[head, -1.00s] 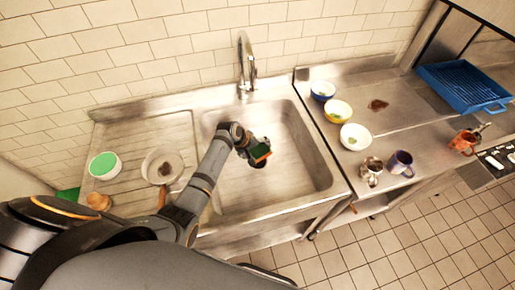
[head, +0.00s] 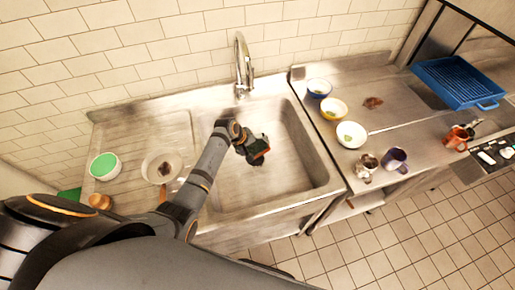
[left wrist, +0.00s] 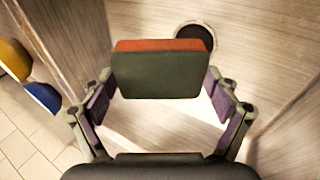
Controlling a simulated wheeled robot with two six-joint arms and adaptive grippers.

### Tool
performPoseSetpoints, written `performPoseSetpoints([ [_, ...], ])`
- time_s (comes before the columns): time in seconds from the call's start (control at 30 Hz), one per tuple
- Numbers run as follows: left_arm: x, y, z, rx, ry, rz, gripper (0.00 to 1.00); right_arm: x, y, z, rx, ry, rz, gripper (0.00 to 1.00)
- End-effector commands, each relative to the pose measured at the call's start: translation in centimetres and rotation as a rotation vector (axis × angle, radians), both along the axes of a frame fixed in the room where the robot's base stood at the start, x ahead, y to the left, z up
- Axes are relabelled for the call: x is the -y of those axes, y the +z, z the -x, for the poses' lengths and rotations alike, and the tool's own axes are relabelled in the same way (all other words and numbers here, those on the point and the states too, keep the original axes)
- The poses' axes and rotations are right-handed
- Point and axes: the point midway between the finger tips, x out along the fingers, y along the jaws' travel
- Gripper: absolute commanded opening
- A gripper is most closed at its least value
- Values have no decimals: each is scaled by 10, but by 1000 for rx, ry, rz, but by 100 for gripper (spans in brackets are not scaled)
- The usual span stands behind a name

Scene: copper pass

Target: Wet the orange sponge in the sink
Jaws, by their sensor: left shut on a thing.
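The orange sponge (head: 261,154) has a dark green side and is in my left gripper (head: 254,147), inside the sink basin. In the left wrist view the sponge (left wrist: 160,72) shows its dark face and an orange edge between the fingers of the left gripper (left wrist: 163,95). The steel sink (head: 295,150) has its round drain (left wrist: 197,36) just beyond the sponge in the wrist view. The curved faucet (head: 242,62) stands at the back, and no water stream shows from it. My right gripper is out of view.
A green-topped bowl (head: 104,165) and a pale pan (head: 150,173) are on the left drainboard. The basin's right side is empty.

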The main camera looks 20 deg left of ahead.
Motion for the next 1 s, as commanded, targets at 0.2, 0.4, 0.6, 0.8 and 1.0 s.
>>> performPoseSetpoints([
  [0.2, 0, 24, 0, 0, 0, 0, 63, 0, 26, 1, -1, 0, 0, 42],
  [0.4, 0, 41, 0, -1, 0, 1, 63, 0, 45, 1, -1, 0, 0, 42],
  [0.6, 0, 58, 0, -1, 0, 1, 63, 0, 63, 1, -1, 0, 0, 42],
  [0.8, 0, 73, 0, 1, -1, 0, 63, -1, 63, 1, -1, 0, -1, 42],
  [1.0, 0, 90, -1, 2, -1, 0, 63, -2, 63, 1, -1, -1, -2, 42],
])
